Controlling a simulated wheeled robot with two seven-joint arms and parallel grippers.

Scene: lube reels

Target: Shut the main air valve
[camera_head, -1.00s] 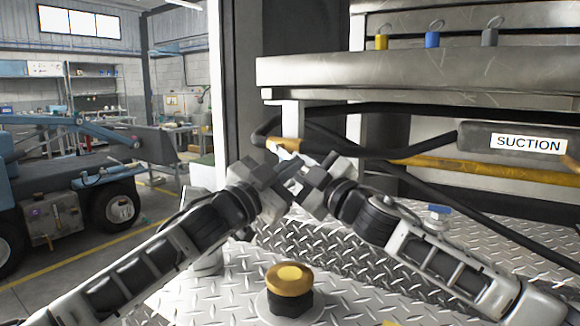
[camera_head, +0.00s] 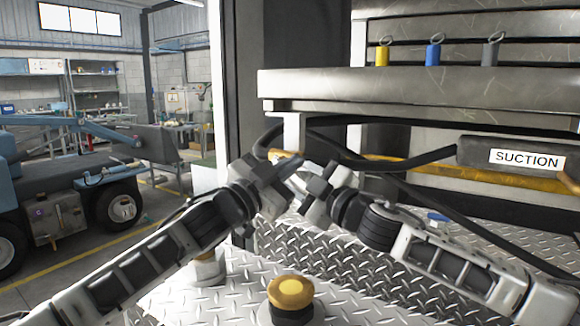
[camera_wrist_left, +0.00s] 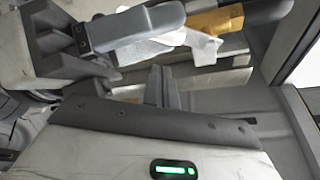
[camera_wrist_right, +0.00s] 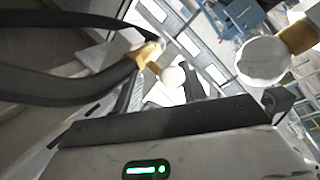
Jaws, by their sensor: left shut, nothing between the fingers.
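I cannot tell for sure which part is the main air valve. A yellow fitting with a pale round end (camera_wrist_right: 172,77) shows in the right wrist view, at or behind the gap between my right fingers; contact cannot be told. A pale part (camera_wrist_left: 205,48) beside a yellow-orange piece (camera_wrist_left: 215,22) shows in the left wrist view, beyond my left fingertips. In the head view my left gripper (camera_head: 293,168) is shut and empty, close to my right gripper (camera_head: 306,188). Its fingers stand apart in the right wrist view. The arms hide much of the area behind.
A yellow-topped round knob (camera_head: 290,293) stands on the diamond-plate deck. A blue handle (camera_head: 438,216) shows behind my right arm. Black hoses and a yellow pipe (camera_head: 400,166) run below the steel shelf (camera_head: 420,88). A SUCTION label (camera_head: 527,159) is at right.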

